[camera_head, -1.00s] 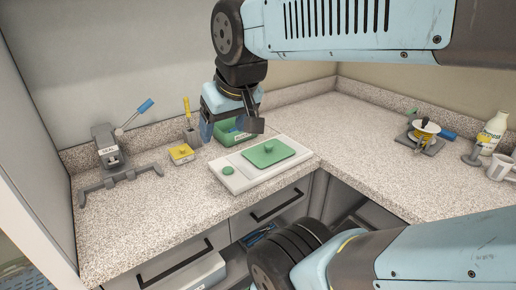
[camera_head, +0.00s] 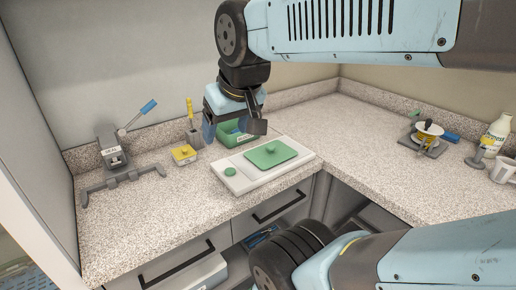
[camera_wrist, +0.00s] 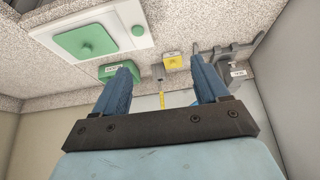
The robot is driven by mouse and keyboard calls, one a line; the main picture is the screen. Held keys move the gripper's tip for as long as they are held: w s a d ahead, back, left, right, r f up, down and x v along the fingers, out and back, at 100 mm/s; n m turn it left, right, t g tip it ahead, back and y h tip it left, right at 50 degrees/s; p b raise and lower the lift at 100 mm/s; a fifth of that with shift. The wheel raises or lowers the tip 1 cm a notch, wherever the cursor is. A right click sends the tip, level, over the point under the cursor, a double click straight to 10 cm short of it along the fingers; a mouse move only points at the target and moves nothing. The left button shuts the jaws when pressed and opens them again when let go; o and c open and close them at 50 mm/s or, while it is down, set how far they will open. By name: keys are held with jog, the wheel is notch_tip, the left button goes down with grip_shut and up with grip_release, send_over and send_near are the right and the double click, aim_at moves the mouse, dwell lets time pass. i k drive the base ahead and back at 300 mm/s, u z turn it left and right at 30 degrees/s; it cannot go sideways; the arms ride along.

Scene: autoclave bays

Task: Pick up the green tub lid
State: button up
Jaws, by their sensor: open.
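The green tub lid (camera_head: 270,154) is a flat green rectangle with a round knob, lying on a white board (camera_head: 239,181) on the counter. It also shows at the upper left of the wrist view (camera_wrist: 86,42). A smaller round green piece (camera_head: 230,171) sits on the same board, left of the lid. The green tub (camera_head: 233,138) stands behind the board, partly hidden by my gripper. My gripper (camera_head: 231,137) is above the tub, behind and left of the lid, and does not touch the lid. In the wrist view its blue fingers (camera_wrist: 164,84) are apart with nothing between them.
A yellow box (camera_head: 184,153), a yellow-handled tool (camera_head: 190,110) and a grey device with a blue-tipped lever (camera_head: 113,155) stand left of the tub. A spool (camera_head: 428,132), a bottle (camera_head: 494,136) and a mug (camera_head: 503,170) stand far right. The counter between is clear.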

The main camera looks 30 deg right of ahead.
aim_at(269, 155)
jog(key=k, duration=1.25)
jog(key=z, duration=0.3)
jog(key=i, duration=0.9)
jog(key=u, duration=0.3)
